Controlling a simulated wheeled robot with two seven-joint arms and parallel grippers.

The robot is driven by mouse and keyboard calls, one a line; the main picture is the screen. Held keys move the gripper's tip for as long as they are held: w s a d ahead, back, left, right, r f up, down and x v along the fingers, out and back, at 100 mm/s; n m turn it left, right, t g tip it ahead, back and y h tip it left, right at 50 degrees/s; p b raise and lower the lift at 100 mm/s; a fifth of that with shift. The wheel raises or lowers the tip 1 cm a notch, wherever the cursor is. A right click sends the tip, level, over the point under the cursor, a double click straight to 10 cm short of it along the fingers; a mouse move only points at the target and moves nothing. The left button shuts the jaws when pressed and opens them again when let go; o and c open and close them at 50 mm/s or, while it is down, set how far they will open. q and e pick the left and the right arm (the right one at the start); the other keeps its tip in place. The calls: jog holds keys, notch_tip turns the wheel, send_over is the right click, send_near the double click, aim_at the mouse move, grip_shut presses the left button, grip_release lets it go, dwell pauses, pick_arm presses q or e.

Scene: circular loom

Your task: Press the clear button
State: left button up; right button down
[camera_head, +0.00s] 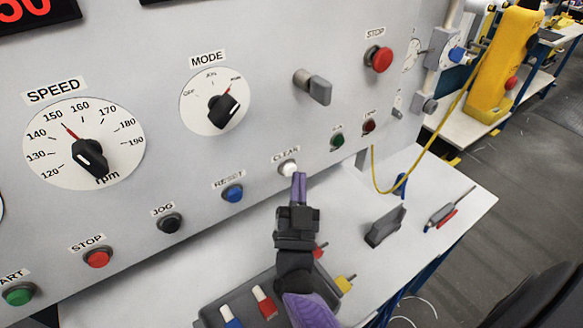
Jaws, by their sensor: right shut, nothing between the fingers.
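The clear button (289,168) is a white round button in a grey ring on the panel, under the label CLEAR. My right gripper (299,176) comes up from below, with its purple fingers closed together and empty. The fingertips appear just below and slightly right of the white button, overlapping its lower edge in the picture. I cannot tell whether they touch it. My left gripper does not show.
The grey panel (300,40) also carries a blue RESET button (233,193), a black JOG button (171,223), a red STOP button (378,58) and dials. Below, a white table (440,195) holds a grey block (385,226) and tools. A yellow cable (376,165) hangs right.

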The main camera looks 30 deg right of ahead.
jog(key=shift+s, duration=0.4)
jog(key=shift+s+d+p, duration=0.15)
jog(key=shift+s+p, duration=0.45)
jog(key=shift+s, duration=0.65)
jog(key=shift+s+d+p, duration=0.1)
jog(key=shift+s+p, duration=0.5)
jog(key=shift+s, duration=0.65)
